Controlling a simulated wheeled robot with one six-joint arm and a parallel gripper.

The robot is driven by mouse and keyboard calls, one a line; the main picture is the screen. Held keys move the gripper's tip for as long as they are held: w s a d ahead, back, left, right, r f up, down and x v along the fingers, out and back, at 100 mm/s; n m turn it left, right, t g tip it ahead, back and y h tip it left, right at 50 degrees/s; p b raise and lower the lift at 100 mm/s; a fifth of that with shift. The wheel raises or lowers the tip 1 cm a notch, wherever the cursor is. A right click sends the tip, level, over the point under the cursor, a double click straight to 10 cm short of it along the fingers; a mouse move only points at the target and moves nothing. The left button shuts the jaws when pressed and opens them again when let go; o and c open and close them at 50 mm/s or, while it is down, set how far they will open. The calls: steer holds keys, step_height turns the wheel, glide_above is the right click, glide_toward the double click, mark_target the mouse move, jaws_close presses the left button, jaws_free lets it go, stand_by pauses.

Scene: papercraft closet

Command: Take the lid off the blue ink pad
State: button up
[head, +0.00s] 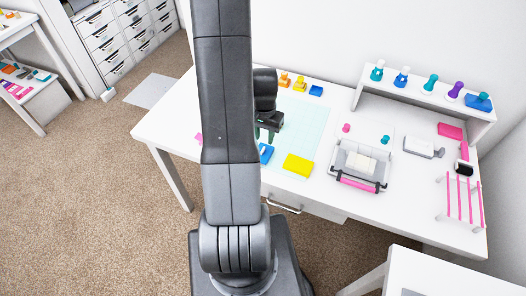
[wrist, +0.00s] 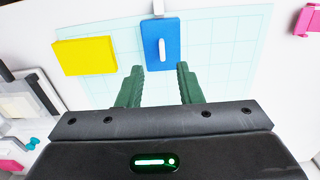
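The blue ink pad (wrist: 153,58) lies flat on the pale cutting mat, with a small white bar on its top face. It also shows in the head view (head: 265,156), partly beside my arm. Its lid appears to be on, though the seam is too small to see. My gripper (wrist: 159,71) is open, with its green fingers apart and nothing between them. In the wrist view the pad is just beyond the fingertips, roughly centred between them. In the head view my gripper (head: 266,132) is above the mat behind the pad.
A yellow block (head: 299,165) lies right of the pad on the mat (head: 307,120). Further right stands a grey tray (head: 337,160) with a pink bar. Small orange and blue items line the back edge, and a shelf (head: 424,92) holds several stamps. Some mat around the pad is clear.

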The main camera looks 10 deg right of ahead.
mark_target(263, 149)
steer(key=shift+a+f+p, duration=0.2)
steer(key=shift+f+p, duration=0.5)
steer(key=shift+f, duration=2.45)
jaws_close()
